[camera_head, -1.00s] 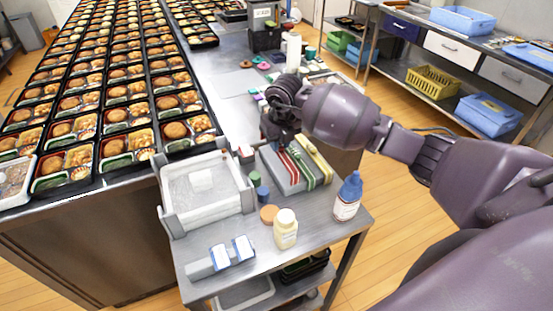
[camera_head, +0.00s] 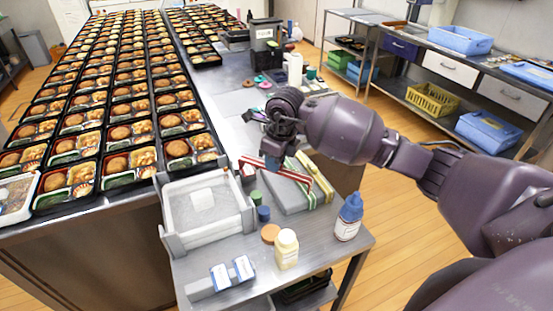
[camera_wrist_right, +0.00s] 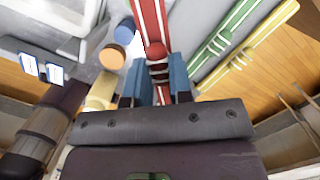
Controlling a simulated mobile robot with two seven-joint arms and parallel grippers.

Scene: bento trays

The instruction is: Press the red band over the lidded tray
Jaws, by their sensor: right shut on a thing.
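The red band (camera_head: 300,177), a long strip with white stripes, is held in my right gripper (camera_head: 272,161) above the grey cart. In the right wrist view the blue fingers (camera_wrist_right: 156,88) are shut on either side of the band (camera_wrist_right: 147,18), which runs out beyond them. A tray with a whitish, see-through cover (camera_head: 14,200), which looks like the lidded tray, is at the far left on the long counter, well away from the gripper. My left gripper is not in view.
Green (camera_head: 307,168) and yellow (camera_head: 318,175) bands lie on a grey block under the gripper. Bottles (camera_head: 348,218) and small jars stand at the cart's front. Several filled bento trays (camera_head: 120,162) crowd the counter.

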